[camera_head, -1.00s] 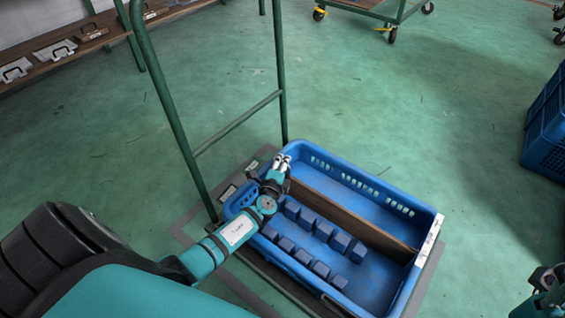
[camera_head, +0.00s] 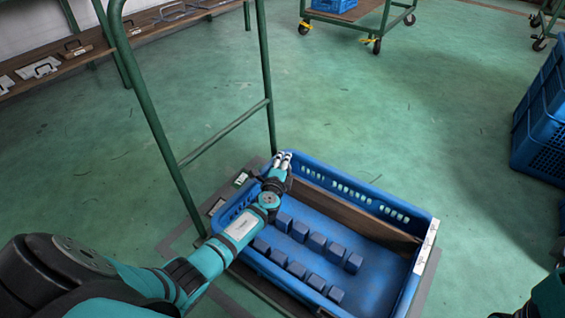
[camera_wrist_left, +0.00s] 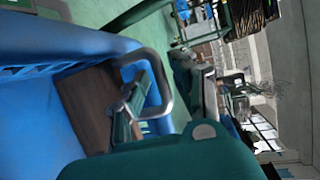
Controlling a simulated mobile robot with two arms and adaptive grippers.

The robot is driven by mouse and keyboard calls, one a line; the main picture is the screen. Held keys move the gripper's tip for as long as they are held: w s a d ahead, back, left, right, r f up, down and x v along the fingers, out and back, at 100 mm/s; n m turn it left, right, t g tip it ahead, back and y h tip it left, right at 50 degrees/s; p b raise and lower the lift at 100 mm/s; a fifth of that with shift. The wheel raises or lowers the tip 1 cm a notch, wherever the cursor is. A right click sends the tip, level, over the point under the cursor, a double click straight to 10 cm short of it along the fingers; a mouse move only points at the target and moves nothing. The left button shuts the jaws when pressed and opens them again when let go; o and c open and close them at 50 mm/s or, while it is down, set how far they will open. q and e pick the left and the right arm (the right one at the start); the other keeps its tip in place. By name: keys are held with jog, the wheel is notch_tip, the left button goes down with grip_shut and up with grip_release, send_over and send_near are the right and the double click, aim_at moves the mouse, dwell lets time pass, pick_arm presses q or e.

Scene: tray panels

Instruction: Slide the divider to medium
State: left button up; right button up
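The divider (camera_head: 350,213) is a brown wooden board standing upright in the blue crate (camera_head: 432,232), close to its far long wall. Its near-left end lies beside my left gripper (camera_head: 282,157), which reaches over the crate's left end. The wrist view shows the brown board (camera_wrist_left: 85,108) beside the metal and green fingers of this gripper (camera_wrist_left: 172,92). Two fingertips show close together in the head view; I cannot tell whether they are closed or touch the board. My right gripper is out of view; only part of that arm shows at the lower right.
Several blue blocks (camera_head: 317,242) stand in rows in the near compartment. A narrow empty strip lies behind the divider. A green metal frame (camera_head: 160,110) rises beside the crate's left end. Stacked blue crates (camera_head: 540,135) stand at the right; the floor (camera_head: 400,110) between is open.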

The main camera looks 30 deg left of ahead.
pick_arm(q)
jog(key=shift+o, duration=0.3)
jog(key=v, duration=1.2)
